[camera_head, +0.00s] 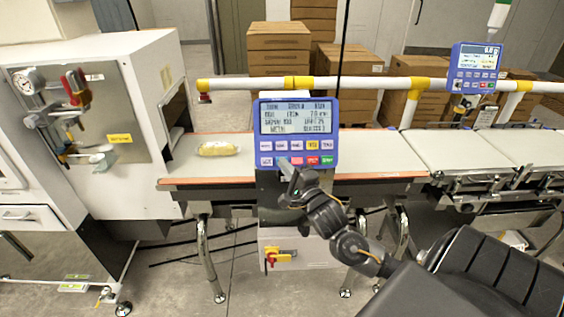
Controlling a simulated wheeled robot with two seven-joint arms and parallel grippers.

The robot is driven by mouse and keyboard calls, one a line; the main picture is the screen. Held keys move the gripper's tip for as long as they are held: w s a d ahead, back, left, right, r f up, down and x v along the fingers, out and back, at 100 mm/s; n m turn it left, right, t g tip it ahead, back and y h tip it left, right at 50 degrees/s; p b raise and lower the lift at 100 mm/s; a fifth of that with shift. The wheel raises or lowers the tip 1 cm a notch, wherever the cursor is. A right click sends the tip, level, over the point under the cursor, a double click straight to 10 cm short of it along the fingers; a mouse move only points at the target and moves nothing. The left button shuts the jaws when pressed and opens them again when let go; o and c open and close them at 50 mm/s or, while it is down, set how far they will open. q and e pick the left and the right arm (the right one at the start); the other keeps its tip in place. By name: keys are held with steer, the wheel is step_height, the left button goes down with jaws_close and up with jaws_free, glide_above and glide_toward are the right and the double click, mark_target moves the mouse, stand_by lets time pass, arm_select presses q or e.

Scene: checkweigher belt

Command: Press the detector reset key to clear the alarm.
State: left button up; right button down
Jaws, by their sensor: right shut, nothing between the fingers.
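The blue detector panel (297,105) faces me above the belt, with a lit screen of text and two rows of keys below it. In the lower row a red key (312,160) and a green key (327,160) show at the right; a yellow key (312,145) is in the upper row. The key labels are too small to read surely, so I cannot tell which is reset. My right gripper (287,169) is shut and empty, its tip at the panel's lower edge, left of the red key. It partly covers the lower row; contact is unclear. My left gripper is out of view.
A wrapped yellowish pack (219,149) lies on the belt (185,168) left of the panel. A white machine (128,130) stands at the left. A second blue display (475,68) is at the upper right. A white rail (375,83) runs behind the belt.

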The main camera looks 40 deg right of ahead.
steer(key=shift+w+d, duration=0.1)
stand_by(0.5)
steer(key=shift+w+d+f, duration=0.15)
steer(key=shift+w+f, duration=0.05)
steer(key=shift+w+d+f, duration=0.15)
steer(key=shift+w+d, duration=0.05)
steer(key=shift+w, duration=0.1)
stand_by(0.8)
stand_by(0.3)
steer(key=shift+s+a+r+p, duration=0.35)
steer(key=shift+s+a+p, duration=0.1)
steer(key=shift+s+p, duration=0.25)
steer(key=shift+w, duration=0.1)
